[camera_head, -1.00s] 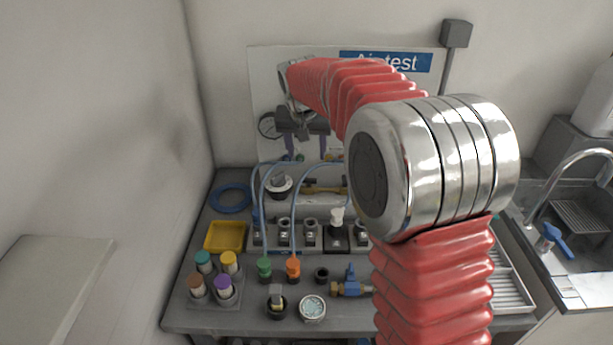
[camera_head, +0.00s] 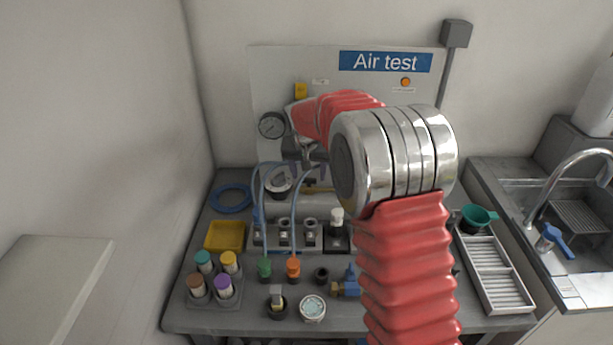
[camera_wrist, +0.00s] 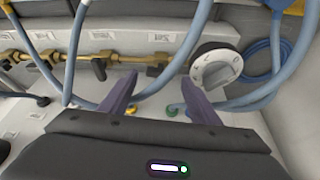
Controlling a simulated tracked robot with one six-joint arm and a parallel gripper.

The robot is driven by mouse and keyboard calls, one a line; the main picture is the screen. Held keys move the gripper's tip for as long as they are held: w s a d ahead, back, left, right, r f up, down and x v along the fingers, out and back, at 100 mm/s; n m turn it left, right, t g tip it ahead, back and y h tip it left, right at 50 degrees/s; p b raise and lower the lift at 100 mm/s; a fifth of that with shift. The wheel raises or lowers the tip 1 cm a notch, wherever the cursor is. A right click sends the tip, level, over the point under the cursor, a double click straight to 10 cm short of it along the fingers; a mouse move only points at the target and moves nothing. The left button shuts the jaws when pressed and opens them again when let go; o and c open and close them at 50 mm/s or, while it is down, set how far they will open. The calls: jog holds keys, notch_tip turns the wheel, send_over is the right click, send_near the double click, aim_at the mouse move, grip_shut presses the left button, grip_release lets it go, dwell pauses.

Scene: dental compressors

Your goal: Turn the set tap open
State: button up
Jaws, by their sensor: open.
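In the wrist view a white round dial (camera_wrist: 215,68) with a raised handle and dark marks sits just right of my fingers. In the head view my gripper (camera_head: 306,170) hangs over the back of the bench beside the dial (camera_head: 280,184), and my arm hides part of the pipe.
Blue hoses (camera_wrist: 180,60) pass close to my fingers. On the bench are a yellow tray (camera_head: 225,236), capped bottles (camera_head: 223,287), a blue-handled brass valve (camera_head: 348,283), a round gauge (camera_head: 312,307) and a ribbed tray (camera_head: 492,274). A sink (camera_head: 575,215) is at right.

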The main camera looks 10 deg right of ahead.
jog(key=shift+x, duration=1)
jog(key=shift+c, duration=0.7)
jog(key=c, duration=0.9)
